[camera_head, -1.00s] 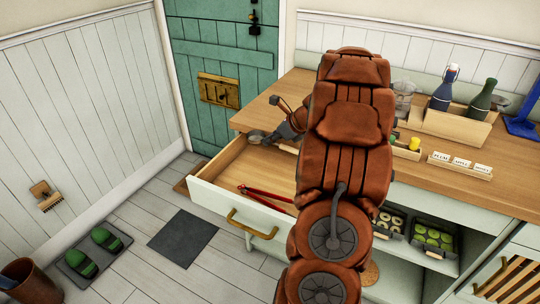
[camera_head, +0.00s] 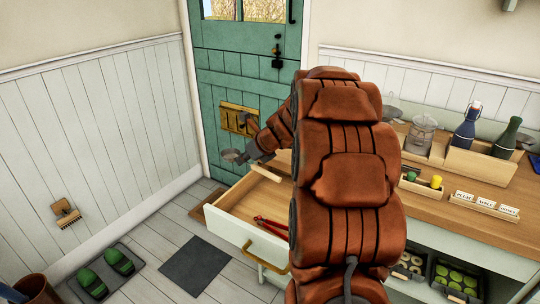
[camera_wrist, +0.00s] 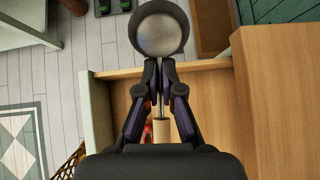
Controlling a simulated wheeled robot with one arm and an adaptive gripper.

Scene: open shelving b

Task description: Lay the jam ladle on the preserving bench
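The jam ladle has a round grey metal bowl (camera_head: 232,155) and a pale wooden handle (camera_head: 266,173). My gripper (camera_head: 258,152) is shut on its thin shaft and holds it above the open drawer (camera_head: 240,203). In the wrist view my fingers (camera_wrist: 160,65) close around the shaft, with the bowl (camera_wrist: 160,34) beyond them and the handle (camera_wrist: 162,129) on the near side. The preserving bench (camera_head: 425,206) has a wooden top to the right of the ladle; it also shows in the wrist view (camera_wrist: 285,95). My arm hides part of the bench top.
Red-handled tongs (camera_head: 268,224) lie in the drawer. On the bench stand a bottle crate (camera_head: 478,168), a glass jar (camera_head: 421,135), a small tray (camera_head: 420,187) and a label rack (camera_head: 483,207). A green door (camera_head: 235,80) stands behind. Bare wood shows in front of the trays.

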